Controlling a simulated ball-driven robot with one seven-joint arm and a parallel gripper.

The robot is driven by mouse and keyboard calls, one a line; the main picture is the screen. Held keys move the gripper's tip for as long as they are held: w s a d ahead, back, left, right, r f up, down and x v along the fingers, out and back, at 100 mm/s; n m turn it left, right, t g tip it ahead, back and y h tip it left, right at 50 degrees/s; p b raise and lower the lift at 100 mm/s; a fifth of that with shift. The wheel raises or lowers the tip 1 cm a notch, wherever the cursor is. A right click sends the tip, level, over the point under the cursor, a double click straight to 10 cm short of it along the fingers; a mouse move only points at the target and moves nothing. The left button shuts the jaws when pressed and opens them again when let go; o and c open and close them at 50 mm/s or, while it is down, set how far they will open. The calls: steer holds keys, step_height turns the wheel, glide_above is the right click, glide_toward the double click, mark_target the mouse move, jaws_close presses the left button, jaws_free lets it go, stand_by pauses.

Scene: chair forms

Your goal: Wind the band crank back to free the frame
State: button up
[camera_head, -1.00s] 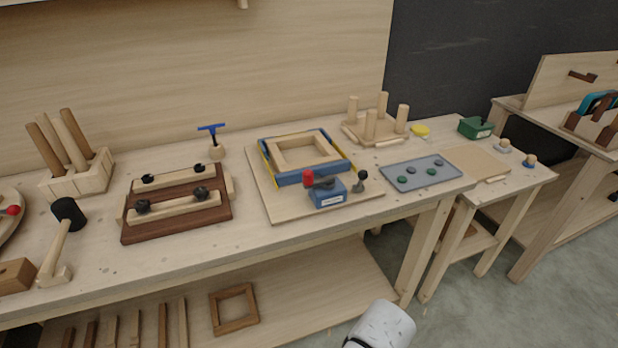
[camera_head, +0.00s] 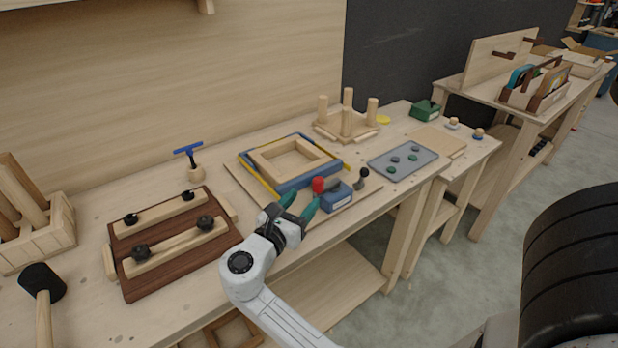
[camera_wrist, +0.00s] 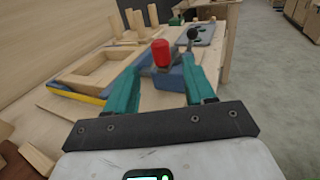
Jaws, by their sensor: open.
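The band clamp on its pale board holds a square wooden frame (camera_head: 290,160) inside blue corner pieces with a yellow band; the frame also shows in the wrist view (camera_wrist: 104,68). At its front right corner is a blue block (camera_head: 337,199) with a crank ending in a red knob (camera_head: 319,185). A black-knobbed lever (camera_head: 363,173) stands beside the block. My gripper (camera_head: 302,201) is open, just in front and left of the red knob. In the wrist view the red knob (camera_wrist: 160,54) shows between the two green fingers, apparently beyond their tips.
A brown clamping board (camera_head: 172,243) with black knobs lies to the left, beside a mallet (camera_head: 42,285). A grey tray (camera_head: 403,161) with round pieces lies to the right. A peg-legged wooden piece (camera_head: 347,122) stands behind it.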

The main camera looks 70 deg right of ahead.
mark_target(322, 178)
steer(key=d, duration=0.3)
steer(key=s+d, duration=0.1)
steer(key=d, duration=0.3)
steer(key=d+p, duration=0.1)
steer(key=d, duration=0.2)
steer(key=shift+s+d, duration=0.25)
jaws_close()
